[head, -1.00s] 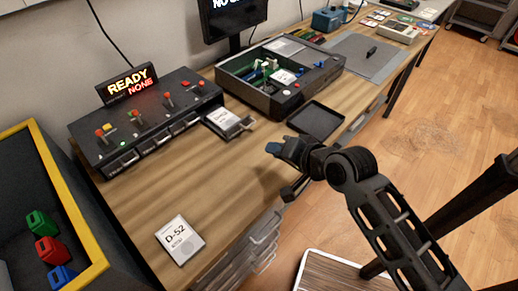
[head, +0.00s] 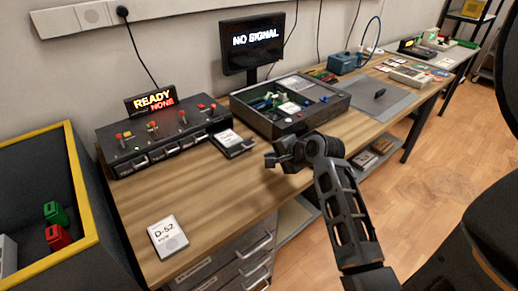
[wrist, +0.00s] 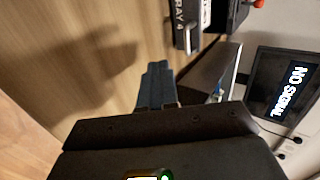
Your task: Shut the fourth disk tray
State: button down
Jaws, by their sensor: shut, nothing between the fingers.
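The black disk unit (head: 165,137) stands at the back left of the wooden bench, with a row of trays along its front. Its rightmost tray, the fourth (head: 236,146), sticks out and carries a piece with a white label. Its front, lettered "TRAY 4" (wrist: 183,25), shows at the top of the wrist view. The other tray fronts look flush. My gripper (head: 270,159) is shut and empty above the bench, right of the extended tray and apart from it. In the wrist view my closed fingers (wrist: 158,68) point toward the bench, below the tray front.
An open black case (head: 290,105) with parts stands right of the disk unit, close behind my gripper. A "D-52" disk (head: 168,237) lies on the front left of the bench. A yellow-rimmed bin (head: 82,190) is at far left. Bare wood lies before the tray.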

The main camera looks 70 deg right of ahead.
aim_at(234, 135)
jog(key=w, duration=0.1)
jog(key=w+d, duration=0.1)
jog(key=w, duration=0.1)
jog(key=w+d+f, duration=0.1)
jog(key=shift+w+d+p, duration=0.15)
jog(key=shift+d+p, duration=0.1)
jog(key=shift+p, duration=0.05)
jog(key=shift+w+d, duration=0.3)
jog(key=shift+w, duration=0.15)
jog(key=shift+w, duration=0.1)
jog(key=w+d, duration=0.2)
jog(key=w, duration=0.1)
jog(key=w+d, duration=0.2)
jog(key=w, duration=0.2)
jog(key=w+d+b, duration=0.1)
jog(key=w+d, duration=0.2)
jog(key=w, duration=0.1)
jog(key=shift+w, duration=0.2)
jog(key=shift+w+d, duration=0.2)
jog(key=shift+w, duration=0.05)
jog(key=shift+w+r, duration=0.1)
jog(key=shift+r, duration=0.05)
